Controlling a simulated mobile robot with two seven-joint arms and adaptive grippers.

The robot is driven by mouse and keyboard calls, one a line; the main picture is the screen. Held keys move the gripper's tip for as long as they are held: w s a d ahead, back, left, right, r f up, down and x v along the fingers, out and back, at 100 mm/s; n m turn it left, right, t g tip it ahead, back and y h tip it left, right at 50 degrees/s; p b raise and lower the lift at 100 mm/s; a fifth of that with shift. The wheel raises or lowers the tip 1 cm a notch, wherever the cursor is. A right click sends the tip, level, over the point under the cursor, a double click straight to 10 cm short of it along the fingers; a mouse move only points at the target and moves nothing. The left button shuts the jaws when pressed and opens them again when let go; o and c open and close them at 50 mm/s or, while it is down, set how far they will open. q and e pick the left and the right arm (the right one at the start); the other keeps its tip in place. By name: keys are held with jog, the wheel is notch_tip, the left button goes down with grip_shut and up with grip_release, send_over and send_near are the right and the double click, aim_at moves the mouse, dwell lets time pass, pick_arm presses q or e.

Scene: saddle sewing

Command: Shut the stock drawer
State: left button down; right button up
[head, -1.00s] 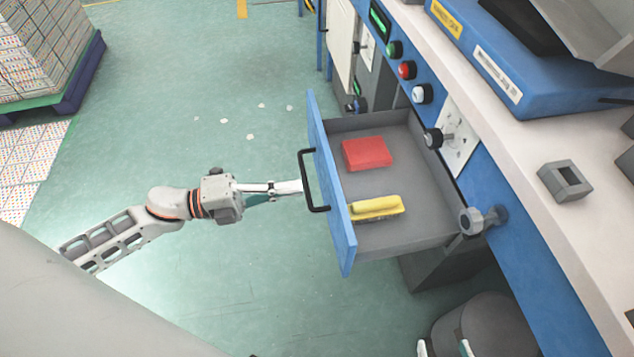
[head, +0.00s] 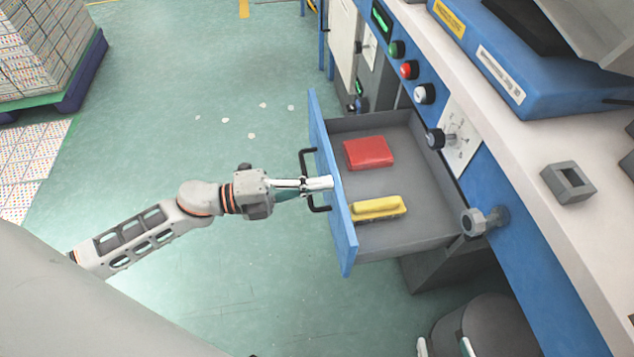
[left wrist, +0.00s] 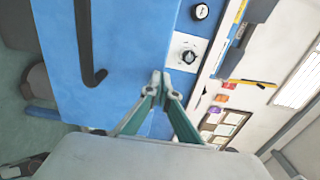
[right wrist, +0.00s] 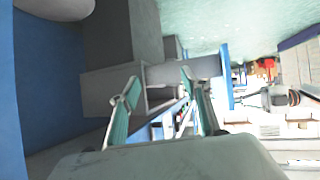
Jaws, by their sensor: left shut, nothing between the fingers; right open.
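The stock drawer stands open, pulled out from the workbench, with its blue front (head: 333,190) facing left in the head view. Its grey tray (head: 415,222) holds a red block (head: 369,153) and a yellow piece (head: 378,208). A black bar handle (head: 306,165) is on the front; it also shows in the left wrist view (left wrist: 88,45). My left gripper (head: 328,183) is shut and empty, its tips at the blue front by the handle; contact cannot be told. My right gripper (right wrist: 160,80) is open and empty, low below the bench; the blue drawer front (right wrist: 226,75) shows beyond it.
The bench's blue panel carries knobs and buttons (head: 409,69) above the drawer. A blue machine (head: 520,75) and a grey square part (head: 567,182) are on the bench top.

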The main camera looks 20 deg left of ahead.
pick_arm(q)
jog(key=p+x, duration=0.1)
jog(key=x, duration=2.4)
pick_arm(e)
jog(key=shift+s+d+f, duration=0.2)
jog(key=shift+d+f, duration=0.05)
jog(key=shift+d, duration=0.35)
pick_arm(q)
jog(key=shift+r, duration=0.1)
pick_arm(e)
jog(key=shift+s+d+f, duration=0.1)
jog(key=shift+s+f, duration=0.05)
pick_arm(q)
jog(key=shift+a, duration=0.2)
